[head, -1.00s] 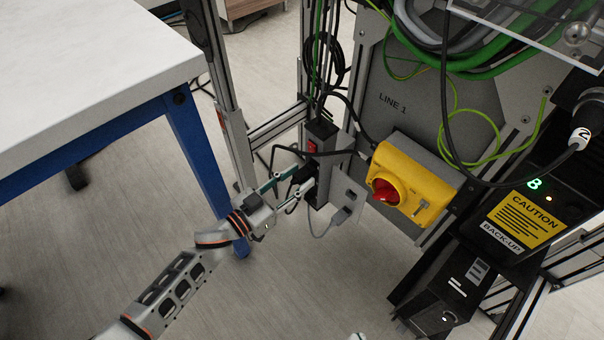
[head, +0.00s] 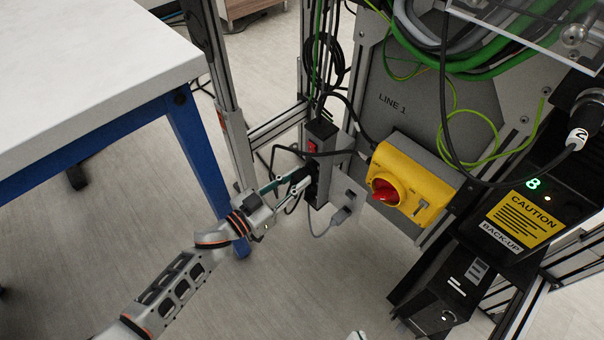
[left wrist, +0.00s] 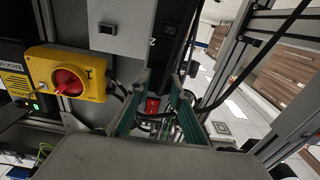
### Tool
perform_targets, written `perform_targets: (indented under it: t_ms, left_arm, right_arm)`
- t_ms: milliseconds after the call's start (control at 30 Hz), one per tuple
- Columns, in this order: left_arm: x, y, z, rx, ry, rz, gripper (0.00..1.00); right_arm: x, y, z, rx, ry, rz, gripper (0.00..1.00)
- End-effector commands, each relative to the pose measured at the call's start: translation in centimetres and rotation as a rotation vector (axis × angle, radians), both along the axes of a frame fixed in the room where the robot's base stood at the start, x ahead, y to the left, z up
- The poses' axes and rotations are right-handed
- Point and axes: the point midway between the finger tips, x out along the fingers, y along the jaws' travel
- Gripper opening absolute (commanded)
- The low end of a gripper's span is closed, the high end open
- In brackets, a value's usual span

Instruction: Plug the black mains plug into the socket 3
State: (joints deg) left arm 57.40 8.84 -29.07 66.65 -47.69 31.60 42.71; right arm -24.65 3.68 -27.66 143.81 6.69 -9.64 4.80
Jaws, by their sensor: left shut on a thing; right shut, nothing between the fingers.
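My left gripper (head: 300,182) is shut on the black mains plug (head: 299,176) and holds it against or very close to the face of the upright black socket strip (head: 322,133). I cannot tell whether the pins are in. The strip has a red switch (head: 312,147). Fingers and plug hide most of the sockets, and the number 3 is not readable. In the left wrist view the teal fingers (left wrist: 158,95) point at the strip (left wrist: 170,35), where a "2" shows; the red switch (left wrist: 152,105) appears between them. A small pale tip of my right gripper (head: 357,336) shows at the bottom edge.
A yellow box with a red knob (head: 385,190) is further right. Black cables loop around the strip. A white table (head: 90,60) with blue legs stands left. The floor below is clear.

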Motion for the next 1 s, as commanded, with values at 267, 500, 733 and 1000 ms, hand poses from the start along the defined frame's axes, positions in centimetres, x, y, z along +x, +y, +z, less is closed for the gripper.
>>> perform_targets:
  t_ms: [267,500,733,1000]
  left_arm:
    - [-0.6,0.7,0.2,0.001,-0.002,0.001,0.0]
    - [-1.4,1.5,0.2,0.001,-0.004,0.0,0.0]
    - [-2.1,2.2,0.2,-0.001,-0.002,0.0,0.0]
    - [-3.0,3.1,0.1,0.001,-0.003,0.0,0.0]
  right_arm:
    - [0.3,0.0,0.7,-0.001,-0.016,0.0,0.0]
    - [0.6,0.0,1.4,-0.001,-0.029,0.001,0.0]
    - [0.8,0.0,1.9,-0.001,-0.041,0.001,0.0]
    - [1.1,0.0,2.6,-0.001,-0.056,0.001,0.0]
